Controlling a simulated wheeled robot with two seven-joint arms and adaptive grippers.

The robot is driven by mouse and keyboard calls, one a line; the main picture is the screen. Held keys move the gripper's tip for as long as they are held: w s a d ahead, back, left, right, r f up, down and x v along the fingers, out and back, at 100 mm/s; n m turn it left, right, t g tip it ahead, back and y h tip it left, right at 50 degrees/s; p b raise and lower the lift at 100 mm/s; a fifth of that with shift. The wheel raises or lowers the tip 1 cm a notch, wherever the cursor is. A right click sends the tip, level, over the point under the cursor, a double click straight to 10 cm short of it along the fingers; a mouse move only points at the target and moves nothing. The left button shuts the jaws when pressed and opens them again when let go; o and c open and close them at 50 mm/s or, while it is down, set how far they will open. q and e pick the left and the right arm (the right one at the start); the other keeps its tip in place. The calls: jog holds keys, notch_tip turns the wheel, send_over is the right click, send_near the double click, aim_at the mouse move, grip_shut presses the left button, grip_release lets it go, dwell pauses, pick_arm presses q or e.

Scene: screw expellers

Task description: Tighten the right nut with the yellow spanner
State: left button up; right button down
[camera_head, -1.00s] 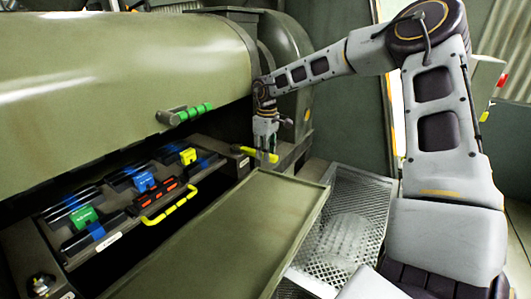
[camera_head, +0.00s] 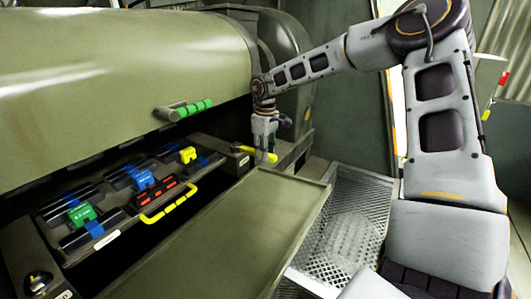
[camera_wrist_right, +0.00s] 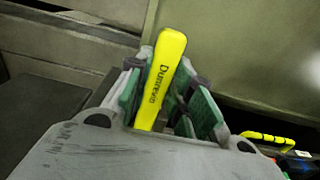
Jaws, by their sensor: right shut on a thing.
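My right gripper (camera_head: 264,148) is at the right end of the machine's opening, pointing down. It is shut on the yellow spanner (camera_head: 272,157). In the right wrist view the spanner's handle (camera_wrist_right: 160,80), with dark lettering, stands between the green-padded fingers. In the head view parts of the spanner show on both sides of the fingers, low over the right end block (camera_head: 240,165). The right nut and the spanner's jaw cannot be made out there. A nut-like metal fitting (camera_head: 38,283) shows at the left end. My left gripper is not in view.
A tray of blue, green, yellow and red parts (camera_head: 140,180) with a yellow handle (camera_head: 170,203) lies between the end blocks. The large green cover (camera_head: 120,70) with a green-gripped handle (camera_head: 190,108) hangs above. A flat green panel (camera_head: 225,230) is in front, with metal mesh (camera_head: 350,225) beside it.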

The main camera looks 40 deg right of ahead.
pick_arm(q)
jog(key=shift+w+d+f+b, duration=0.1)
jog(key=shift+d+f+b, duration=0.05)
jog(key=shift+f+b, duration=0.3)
pick_arm(e)
jog(key=shift+s+a+f+m, duration=0.1)
jog(key=shift+a+m, duration=0.2)
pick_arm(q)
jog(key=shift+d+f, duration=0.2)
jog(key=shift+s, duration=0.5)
pick_arm(e)
jog(key=shift+d+f+n, duration=0.1)
jog(key=shift+d+n, duration=0.3)
jog(key=shift+d, duration=0.2)
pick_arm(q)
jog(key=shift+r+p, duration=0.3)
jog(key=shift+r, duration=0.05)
pick_arm(e)
jog(key=shift+r, duration=1.05)
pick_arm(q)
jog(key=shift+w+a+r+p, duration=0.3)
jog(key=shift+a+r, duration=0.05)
pick_arm(e)
jog(key=shift+a+r, duration=0.15)
jog(key=shift+r, duration=0.6)
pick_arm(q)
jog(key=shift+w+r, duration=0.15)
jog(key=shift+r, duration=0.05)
pick_arm(e)
jog(key=shift+r, duration=0.5)
